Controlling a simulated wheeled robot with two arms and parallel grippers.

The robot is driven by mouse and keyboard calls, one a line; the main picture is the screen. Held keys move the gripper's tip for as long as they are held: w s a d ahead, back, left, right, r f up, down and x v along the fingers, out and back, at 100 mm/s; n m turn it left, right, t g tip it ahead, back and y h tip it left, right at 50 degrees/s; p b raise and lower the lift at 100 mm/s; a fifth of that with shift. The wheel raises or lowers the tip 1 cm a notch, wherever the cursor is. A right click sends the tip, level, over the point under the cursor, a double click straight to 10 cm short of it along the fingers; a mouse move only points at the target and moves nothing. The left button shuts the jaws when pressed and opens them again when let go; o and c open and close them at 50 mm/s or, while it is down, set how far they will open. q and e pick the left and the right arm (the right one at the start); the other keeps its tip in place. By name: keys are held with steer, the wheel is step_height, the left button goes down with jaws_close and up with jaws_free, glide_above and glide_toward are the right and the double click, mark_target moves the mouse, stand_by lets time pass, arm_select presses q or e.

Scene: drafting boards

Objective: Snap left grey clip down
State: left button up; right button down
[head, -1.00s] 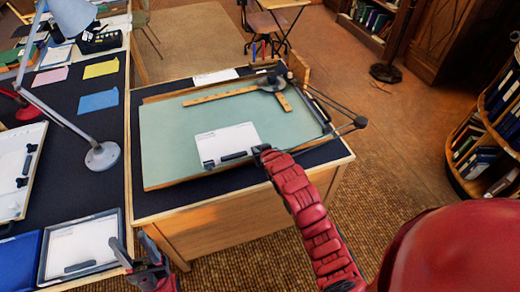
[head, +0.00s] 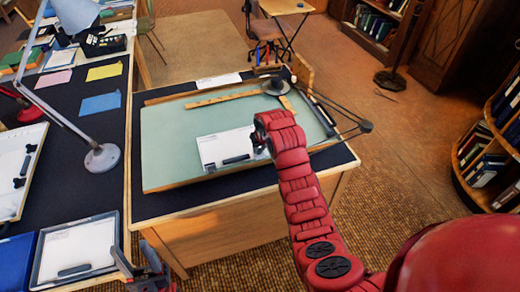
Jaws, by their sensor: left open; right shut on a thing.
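A white board or sheet (head: 219,147) lies on the green drafting board (head: 165,140), tilted slightly in the picture. A small dark grey clip (head: 210,168) sits at its lower left. A longer grey clip (head: 236,160) lies along its lower edge, further right. Whether either clip is raised or down is too small to tell. My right gripper (head: 259,147) is at the white board's right edge, right of the longer clip. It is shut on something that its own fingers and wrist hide. My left gripper (head: 135,265) is open at the bottom, in front of the desk and away from the clips.
A wooden T-square (head: 222,98) lies at the back of the drafting board. A drafting arm (head: 345,115) juts out at its right. A lamp (head: 102,157) stands on the left desk, with a framed white tray (head: 78,245) nearer.

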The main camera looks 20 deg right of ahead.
stand_by(0.3)
steer(key=c, duration=0.8)
jaws_free()
steer(key=shift+w+f, duration=0.1)
steer(key=shift+w, duration=0.05)
steer(key=shift+o, duration=0.2)
steer(key=shift+r, duration=0.2)
steer(key=shift+s+r, duration=0.25)
steer(key=shift+r, duration=0.05)
steer(key=p+v, duration=0.7)
steer(key=v, duration=0.9)
steer(key=shift+r+p, duration=0.2)
steer(key=shift+p, duration=0.15)
